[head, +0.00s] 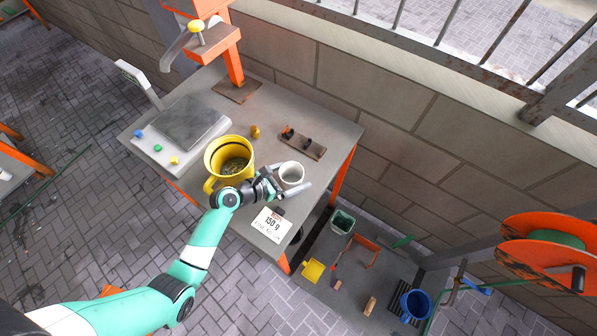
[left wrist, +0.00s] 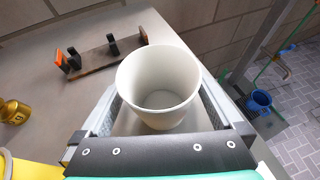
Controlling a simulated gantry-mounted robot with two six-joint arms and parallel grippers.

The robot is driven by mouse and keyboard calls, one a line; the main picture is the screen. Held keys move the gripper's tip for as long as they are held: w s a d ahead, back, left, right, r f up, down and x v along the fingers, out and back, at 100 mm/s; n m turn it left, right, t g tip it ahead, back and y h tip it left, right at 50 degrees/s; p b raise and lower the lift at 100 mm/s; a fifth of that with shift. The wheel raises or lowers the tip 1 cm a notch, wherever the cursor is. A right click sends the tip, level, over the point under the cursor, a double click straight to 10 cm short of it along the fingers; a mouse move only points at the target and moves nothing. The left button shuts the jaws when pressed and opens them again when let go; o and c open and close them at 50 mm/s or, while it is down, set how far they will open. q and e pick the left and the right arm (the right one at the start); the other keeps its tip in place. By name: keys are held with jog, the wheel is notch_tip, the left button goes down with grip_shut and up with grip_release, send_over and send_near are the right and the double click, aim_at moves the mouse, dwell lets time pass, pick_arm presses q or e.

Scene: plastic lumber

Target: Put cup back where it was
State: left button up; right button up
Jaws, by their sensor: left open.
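A white cup (head: 291,173) stands on the grey table (head: 320,128) near its right end. It looks empty inside in the left wrist view (left wrist: 158,85). My left gripper (head: 286,184) is open around the cup, with one finger on each side of it. In the left wrist view the cup stands upright between the two fingers, and I cannot tell whether either one touches it. My right gripper is not in view.
A small rack (head: 303,143) and brass weight (head: 255,131) are behind. A 150 g card (head: 268,222) lies at the front. A blue bucket (head: 414,305) is lower right.

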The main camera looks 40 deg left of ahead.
aim_at(282, 179)
pick_arm(q)
jog(key=p+v, duration=0.3)
jog(key=v, duration=0.6)
jog(key=shift+s+a+r+p, duration=0.1)
jog(key=shift+s+r+p, duration=0.1)
jog(key=shift+r+p, duration=0.15)
jog(key=shift+s, duration=0.35)
jog(key=shift+f, duration=0.1)
